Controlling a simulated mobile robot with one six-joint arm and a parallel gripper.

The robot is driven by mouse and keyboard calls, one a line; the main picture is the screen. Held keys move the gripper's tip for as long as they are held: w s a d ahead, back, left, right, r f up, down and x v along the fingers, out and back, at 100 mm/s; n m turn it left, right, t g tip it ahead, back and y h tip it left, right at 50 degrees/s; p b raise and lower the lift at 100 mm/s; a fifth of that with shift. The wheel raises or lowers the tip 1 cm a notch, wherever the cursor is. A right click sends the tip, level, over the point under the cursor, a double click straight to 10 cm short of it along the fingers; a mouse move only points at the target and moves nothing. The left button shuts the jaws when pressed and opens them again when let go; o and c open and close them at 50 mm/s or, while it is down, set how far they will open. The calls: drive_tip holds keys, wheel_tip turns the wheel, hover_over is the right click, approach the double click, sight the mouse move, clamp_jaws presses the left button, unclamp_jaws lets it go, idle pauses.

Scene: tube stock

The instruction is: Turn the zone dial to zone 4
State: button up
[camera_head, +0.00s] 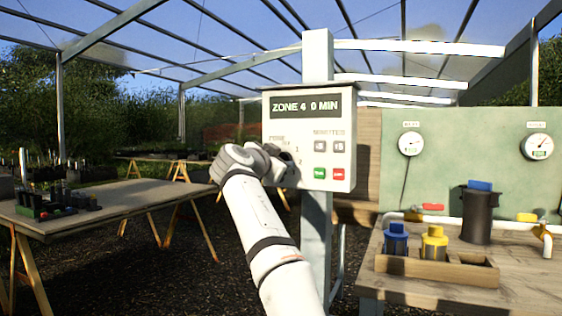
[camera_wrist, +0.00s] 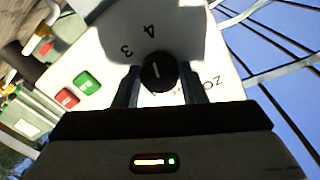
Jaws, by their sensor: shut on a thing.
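The control box (camera_head: 340,125) is mounted on a metal post, and its display (camera_head: 306,106) reads "ZONE 4 0 MIN". In the wrist view the black zone dial (camera_wrist: 158,72) sits between the two fingers of my gripper (camera_wrist: 158,84), which is shut on it. A pale mark shows on the dial's face. The printed numbers 3 and 4 show beside the dial; other markings are partly covered or in shadow. In the head view my gripper (camera_head: 262,165) is at the box's left side and my arm hides the dial.
A green start button (camera_head: 319,173) and a red button (camera_head: 338,174) are on the box, below two grey minutes buttons. A bench (camera_head: 400,299) at right holds blue and yellow filters in a wooden rack. A potting table (camera_head: 120,205) stands at left.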

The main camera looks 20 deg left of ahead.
drive_tip(key=shift+f, duration=0.2)
drive_tip(key=o, duration=0.8)
drive_tip(key=shift+o, duration=0.9)
drive_tip(key=shift+r, duration=0.1)
drive_tip(key=s+b, duration=0.4)
drive_tip(key=s, duration=0.3)
drive_tip(key=shift+s+a+b, duration=0.4)
drive_tip(key=shift+a, duration=0.05)
drive_tip(key=shift+d+r, duration=0.1)
drive_tip(key=shift+r, duration=0.1)
